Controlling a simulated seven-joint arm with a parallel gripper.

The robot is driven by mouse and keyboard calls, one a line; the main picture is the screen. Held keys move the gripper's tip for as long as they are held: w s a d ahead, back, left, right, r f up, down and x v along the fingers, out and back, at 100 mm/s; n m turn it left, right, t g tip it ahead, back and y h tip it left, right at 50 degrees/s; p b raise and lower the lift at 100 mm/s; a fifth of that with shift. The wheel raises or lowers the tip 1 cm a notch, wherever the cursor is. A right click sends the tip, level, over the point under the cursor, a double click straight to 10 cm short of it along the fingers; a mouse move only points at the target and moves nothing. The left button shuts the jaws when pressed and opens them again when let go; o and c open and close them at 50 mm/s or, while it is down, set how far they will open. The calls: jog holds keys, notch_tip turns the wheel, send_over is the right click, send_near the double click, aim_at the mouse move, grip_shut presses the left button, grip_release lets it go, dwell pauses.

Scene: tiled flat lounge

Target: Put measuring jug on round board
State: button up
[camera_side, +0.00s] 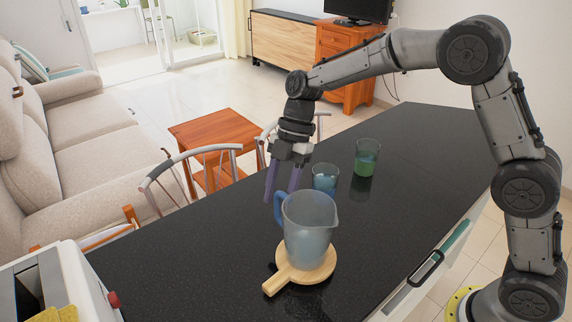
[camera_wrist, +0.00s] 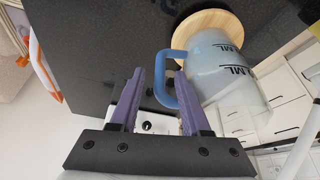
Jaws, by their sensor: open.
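The measuring jug (camera_side: 309,228) is a frosted, bluish translucent jug with a blue handle and a pouring lip. It stands upright on the round board (camera_side: 306,275), a pale wooden disc with a short handle. In the wrist view the jug (camera_wrist: 222,68) shows dark volume marks, and the board (camera_wrist: 206,20) shows behind its base. My gripper (camera_side: 273,196) is open, its purple fingers pointing down beside the jug's handle. In the wrist view the gripper (camera_wrist: 160,78) has its fingertips on either side of the blue handle, which sits partly between them; contact is not visible.
Two glasses, one bluish (camera_side: 325,179) and one green (camera_side: 366,158), stand behind the jug on the black counter (camera_side: 420,150). A white toaster-like appliance (camera_side: 60,285) is at the front left. Chairs (camera_side: 190,165) stand along the far edge. The counter's right part is clear.

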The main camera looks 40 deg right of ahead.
jog(key=s+d+r+m+t, duration=0.1)
jog(key=s+d+r+m, duration=0.15)
jog(key=r, duration=0.35)
jog(key=s+d+r+m+t, duration=0.1)
jog(key=s+d+r+m, duration=0.1)
jog(key=d+r, duration=0.3)
jog(key=s+d+f+m+t+h, duration=0.1)
jog(key=s+d+m, duration=0.3)
jog(key=s+m, duration=0.4)
jog(key=s+d+f+m+t+h, duration=0.1)
jog(key=s+d+m+t+h, duration=0.2)
jog(key=s+m, duration=0.6)
jog(key=s+d+t, duration=0.1)
jog(key=s, duration=0.4)
jog(key=shift+s+d, duration=0.2)
jog(key=shift+s, duration=0.15)
